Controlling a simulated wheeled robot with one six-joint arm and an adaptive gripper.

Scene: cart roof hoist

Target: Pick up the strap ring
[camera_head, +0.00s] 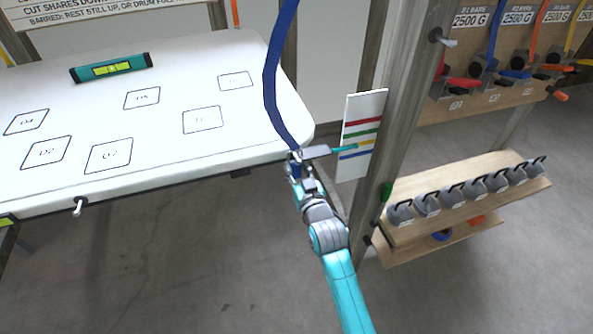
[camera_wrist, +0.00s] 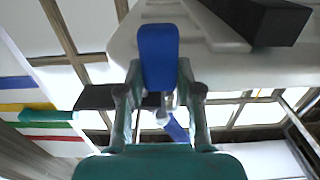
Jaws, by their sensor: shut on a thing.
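A dark blue strap (camera_head: 270,80) hangs down from the top of the head view and curves to its lower end at my gripper (camera_head: 297,166). My gripper is shut on the strap's lower end, where the strap ring is; the ring itself is mostly hidden by the fingers. In the wrist view a blue strap piece (camera_wrist: 158,55) stands between the two fingertips (camera_wrist: 160,85), and more blue shows behind it. The gripper is at the right front corner of the white board, close to its edge.
The white board (camera_head: 190,120) bears a teal level (camera_head: 110,67) and several marked squares. A striped colour card (camera_head: 361,135) with a teal pointer (camera_head: 341,148) is just right of my gripper, beside a grey post (camera_head: 405,120). Several grey weights stand on a wooden shelf (camera_head: 470,208).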

